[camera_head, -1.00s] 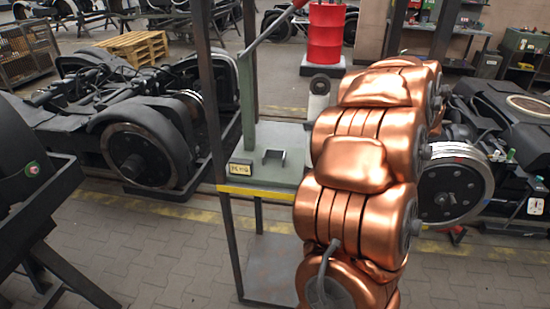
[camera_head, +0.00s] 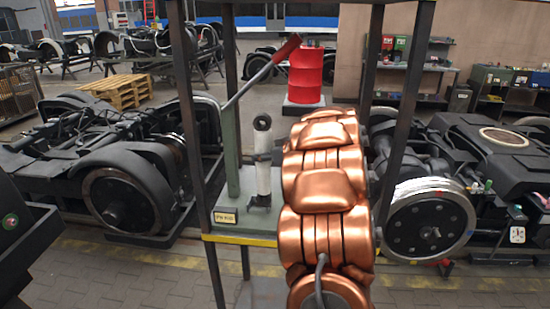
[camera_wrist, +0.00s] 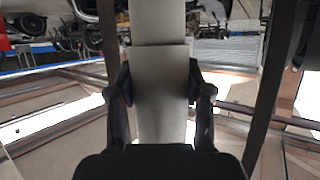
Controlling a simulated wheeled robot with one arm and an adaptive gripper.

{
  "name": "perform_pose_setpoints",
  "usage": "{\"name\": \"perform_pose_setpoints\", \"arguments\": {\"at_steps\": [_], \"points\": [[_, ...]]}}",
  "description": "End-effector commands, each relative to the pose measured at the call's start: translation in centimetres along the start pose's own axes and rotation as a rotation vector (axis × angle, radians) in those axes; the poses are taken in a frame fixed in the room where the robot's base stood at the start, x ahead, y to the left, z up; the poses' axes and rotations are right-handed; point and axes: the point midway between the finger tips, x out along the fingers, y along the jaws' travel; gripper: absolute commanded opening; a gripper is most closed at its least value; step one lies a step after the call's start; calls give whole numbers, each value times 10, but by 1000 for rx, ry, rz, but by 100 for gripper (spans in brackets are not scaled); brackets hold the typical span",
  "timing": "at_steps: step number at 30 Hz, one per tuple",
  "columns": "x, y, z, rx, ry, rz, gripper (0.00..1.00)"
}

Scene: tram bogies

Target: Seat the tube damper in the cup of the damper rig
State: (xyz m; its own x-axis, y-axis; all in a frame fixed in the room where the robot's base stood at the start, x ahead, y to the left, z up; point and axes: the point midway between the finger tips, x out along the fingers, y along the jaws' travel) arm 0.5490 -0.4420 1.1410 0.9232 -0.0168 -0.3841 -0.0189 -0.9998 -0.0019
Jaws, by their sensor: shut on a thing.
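The tube damper (camera_head: 263,178) is a pale tube with a dark eye at its top. It stands about upright over the green base plate (camera_head: 226,230) of the damper rig. Its lower end is at the small dark cup (camera_head: 258,200); I cannot tell whether it is inside or just in front or above. In the wrist view my gripper (camera_wrist: 160,88) is shut on the damper's grey tube (camera_wrist: 160,110), one finger on each side. In the head view my copper-coloured arm hides the gripper and the plate's right part.
The rig's dark uprights (camera_head: 201,130) flank the plate, and a green post (camera_head: 230,110) carries a lever with a red handle (camera_head: 286,47) above the damper. Bogies stand left (camera_head: 120,180) and right (camera_head: 430,215). A red drum (camera_head: 306,75) is behind.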

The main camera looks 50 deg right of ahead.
Motion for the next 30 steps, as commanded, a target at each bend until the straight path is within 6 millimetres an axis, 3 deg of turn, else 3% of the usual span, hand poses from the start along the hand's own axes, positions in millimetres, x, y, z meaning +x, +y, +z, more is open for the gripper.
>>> {"name": "perform_pose_setpoints", "arguments": {"at_steps": [12, 21, 30], "points": [[29, -1, -16, -2, 4, 0, 0], [40, 0, 16, 1, 3, 0, 0], [40, 0, 18, -1, 4, 1, 0]]}}
